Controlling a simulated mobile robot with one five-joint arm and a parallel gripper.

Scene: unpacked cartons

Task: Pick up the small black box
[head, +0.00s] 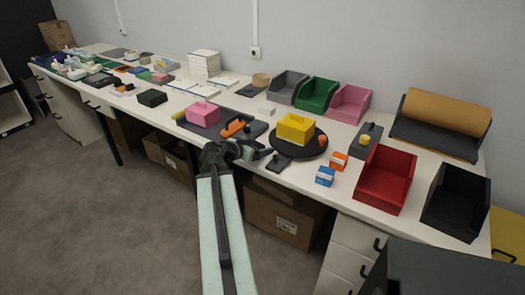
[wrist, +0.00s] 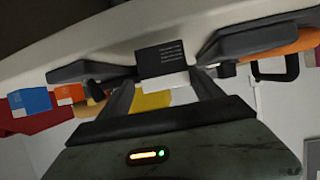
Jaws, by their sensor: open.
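The small black box (wrist: 161,56) shows in the wrist view with pale print on its face, above a white patch. It appears between the two dark fingertips of my gripper (wrist: 167,65), with a visible gap on each side. My gripper is open and holds nothing. In the head view my gripper (head: 248,152) is at the front edge of the white table (head: 335,188), in front of the round black tray (head: 312,152). There I cannot clearly separate the small box from the dark fingers.
A yellow bin (head: 295,129) stands on the round tray. An orange tool (head: 236,126) lies left of it on a dark mat. A blue box (head: 325,176) and an orange box (head: 339,160) stand to the right, before a red bin (head: 385,182). A larger black box (head: 152,97) lies further left.

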